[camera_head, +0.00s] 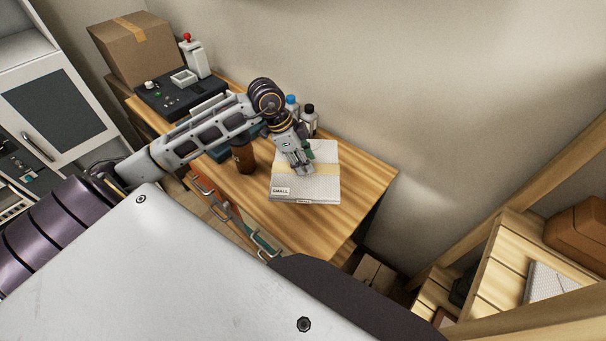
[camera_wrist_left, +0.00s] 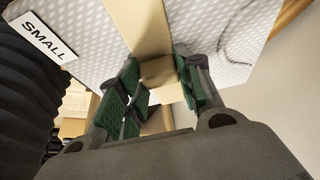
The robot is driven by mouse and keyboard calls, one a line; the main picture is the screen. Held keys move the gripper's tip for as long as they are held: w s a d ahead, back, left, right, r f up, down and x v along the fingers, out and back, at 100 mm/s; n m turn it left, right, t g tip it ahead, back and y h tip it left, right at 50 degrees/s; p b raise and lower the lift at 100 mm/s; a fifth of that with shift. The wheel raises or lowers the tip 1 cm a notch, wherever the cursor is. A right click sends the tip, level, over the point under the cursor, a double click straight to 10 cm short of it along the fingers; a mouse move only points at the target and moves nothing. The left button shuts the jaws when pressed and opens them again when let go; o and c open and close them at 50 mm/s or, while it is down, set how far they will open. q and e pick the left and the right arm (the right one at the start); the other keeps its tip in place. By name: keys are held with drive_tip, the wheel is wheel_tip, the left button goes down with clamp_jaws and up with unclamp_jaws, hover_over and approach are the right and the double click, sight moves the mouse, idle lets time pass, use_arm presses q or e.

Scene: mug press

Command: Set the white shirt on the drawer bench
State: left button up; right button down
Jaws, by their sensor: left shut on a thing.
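The white shirt (camera_head: 318,186) is a flat, folded, patterned packet with a tan band and a "SMALL" label. In the head view it lies over the right part of the wooden drawer bench (camera_head: 365,176); I cannot tell whether it rests fully on the top. My left gripper (camera_head: 304,168) is above the shirt and shut on it near the band. In the left wrist view the green-padded fingers of the left gripper (camera_wrist_left: 160,78) close at the band of the shirt (camera_wrist_left: 92,38). The exact grip is partly hidden. My right gripper is not in view.
A brown cup (camera_head: 243,156) and bottles (camera_head: 309,119) stand close to the shirt. A black press unit (camera_head: 165,98) and a cardboard box (camera_head: 137,48) are at the back left. A wooden shelf (camera_head: 500,253) stands at the right. The bench's right end is bare.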

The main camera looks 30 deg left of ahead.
sight(317, 173)
use_arm(q)
drive_tip(key=shift+s+d+f, duration=0.1)
drive_tip(key=shift+f, duration=0.15)
drive_tip(key=shift+d+f+m, duration=0.25)
drive_tip(key=shift+d+m, duration=0.25)
drive_tip(key=shift+d, duration=0.65)
drive_tip(key=shift+w+d+r+m+g+h, duration=0.1)
drive_tip(key=shift+w+d+m+g+h, duration=0.15)
drive_tip(key=shift+d, duration=0.2)
drive_tip(key=shift+d+r+m+g+h, duration=0.1)
drive_tip(key=shift+d+m+g, duration=0.05)
drive_tip(key=shift+d+m, duration=0.25)
drive_tip(key=shift+w+d+r+m, duration=0.1)
drive_tip(key=shift+w+d+m, duration=0.2)
drive_tip(key=shift+d+m, duration=0.1)
drive_tip(key=shift+f, duration=2.55)
drive_tip(key=shift+f, duration=0.1)
drive_tip(key=shift+f, duration=2.4)
